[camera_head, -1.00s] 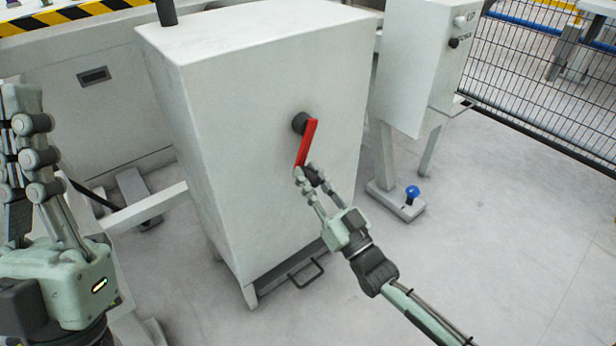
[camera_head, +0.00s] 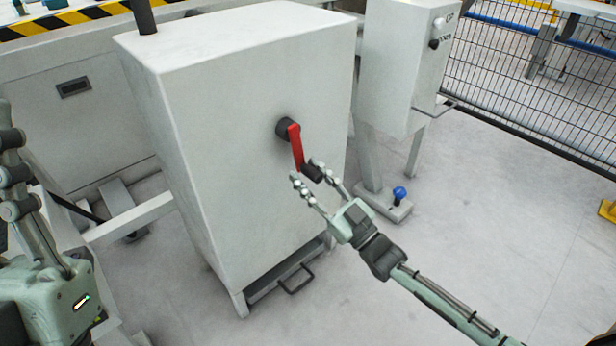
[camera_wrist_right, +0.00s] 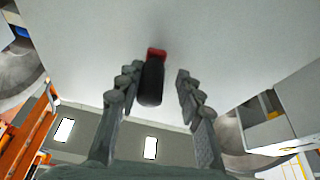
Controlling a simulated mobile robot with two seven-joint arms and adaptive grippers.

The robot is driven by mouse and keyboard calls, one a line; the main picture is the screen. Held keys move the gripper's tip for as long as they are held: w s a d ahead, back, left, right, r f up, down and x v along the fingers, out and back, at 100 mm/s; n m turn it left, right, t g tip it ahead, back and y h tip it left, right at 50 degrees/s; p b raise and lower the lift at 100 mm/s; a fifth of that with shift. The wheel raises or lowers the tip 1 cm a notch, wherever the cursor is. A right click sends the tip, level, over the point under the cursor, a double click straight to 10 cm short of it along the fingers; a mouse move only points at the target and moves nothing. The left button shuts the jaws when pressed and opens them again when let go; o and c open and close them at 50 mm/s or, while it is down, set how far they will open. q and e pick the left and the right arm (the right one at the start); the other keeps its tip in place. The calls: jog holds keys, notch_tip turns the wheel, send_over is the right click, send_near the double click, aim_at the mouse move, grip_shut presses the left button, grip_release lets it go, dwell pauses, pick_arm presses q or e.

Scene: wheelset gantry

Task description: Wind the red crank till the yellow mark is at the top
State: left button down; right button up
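The red crank (camera_head: 296,147) sits on a dark hub on the front of a white cabinet (camera_head: 240,120). Its arm hangs down, leaning slightly right, with a black handle (camera_head: 312,173) at its lower end. My right gripper (camera_head: 307,172) is open around the handle. I see no yellow mark on the cabinet or crank. My left gripper (camera_head: 12,172) is cut off at the left edge, away from the crank.
A smaller white control box (camera_head: 402,70) on a stand is right of the cabinet, with a blue knob (camera_head: 399,193) at its foot. A wire fence (camera_head: 530,80) runs behind. The floor at right is open, with a yellow object (camera_head: 608,210) at the edge.

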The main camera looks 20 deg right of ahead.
jog(key=shift+o, duration=0.5)
jog(key=shift+s+a+f, duration=0.2)
jog(key=shift+s+a, duration=0.05)
jog(key=shift+a, duration=0.25)
jog(key=shift+s, duration=0.1)
jog(key=d+v, duration=0.1)
jog(key=v, duration=1)
jog(key=shift+s, duration=0.1)
jog(key=shift+c, duration=0.5)
